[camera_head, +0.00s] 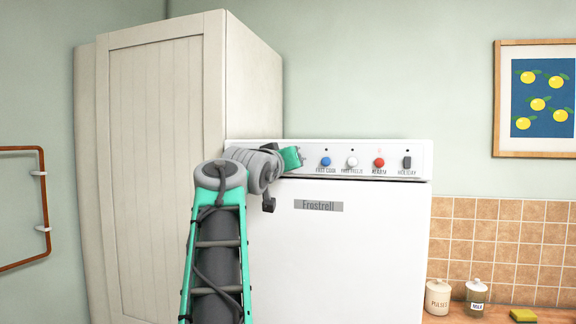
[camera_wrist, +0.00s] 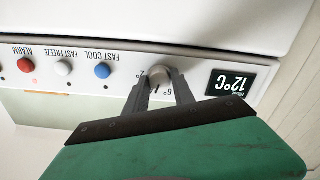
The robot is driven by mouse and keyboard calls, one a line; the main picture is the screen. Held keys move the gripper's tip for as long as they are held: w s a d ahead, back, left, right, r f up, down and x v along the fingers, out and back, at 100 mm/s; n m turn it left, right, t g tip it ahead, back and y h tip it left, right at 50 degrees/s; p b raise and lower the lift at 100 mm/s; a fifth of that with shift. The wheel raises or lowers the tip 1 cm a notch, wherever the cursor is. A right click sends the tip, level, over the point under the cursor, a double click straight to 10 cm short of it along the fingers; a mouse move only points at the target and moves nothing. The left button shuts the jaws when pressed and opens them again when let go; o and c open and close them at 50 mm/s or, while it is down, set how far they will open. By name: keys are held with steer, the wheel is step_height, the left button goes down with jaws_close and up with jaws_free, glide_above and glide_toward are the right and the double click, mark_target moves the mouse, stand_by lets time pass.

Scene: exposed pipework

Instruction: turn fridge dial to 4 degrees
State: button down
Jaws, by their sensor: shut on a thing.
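The fridge dial (camera_wrist: 158,76) is a small grey knob on the white control panel, seen upside down in the wrist view. My gripper (camera_wrist: 160,88) is shut on the dial, one finger on each side. A "6°" mark shows beside the dial; most of its scale is hidden by my fingers. A dark display (camera_wrist: 231,83) next to the dial reads 12°C. In the head view, my arm hides the dial and the display at the left end of the panel on the white Frostrell fridge (camera_head: 350,255).
Blue (camera_head: 326,161), white (camera_head: 352,161) and red (camera_head: 379,162) buttons and a black holiday switch (camera_head: 407,162) sit right of my gripper. A tall cream cupboard (camera_head: 155,170) stands close on the left. Jars and a sponge (camera_head: 523,315) are on the right counter.

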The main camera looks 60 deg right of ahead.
steer(key=shift+f+m, duration=0.1)
steer(key=shift+m, duration=1.1)
steer(key=shift+b, duration=0.3)
steer(key=c, duration=1.1)
jaws_free()
steer(key=shift+o, duration=0.2)
steer(key=s+a+b, duration=0.1)
steer(key=a+b, duration=0.1)
steer(key=a, duration=0.5)
steer(key=shift+s+a, duration=0.15)
steer(key=shift+a, duration=0.2)
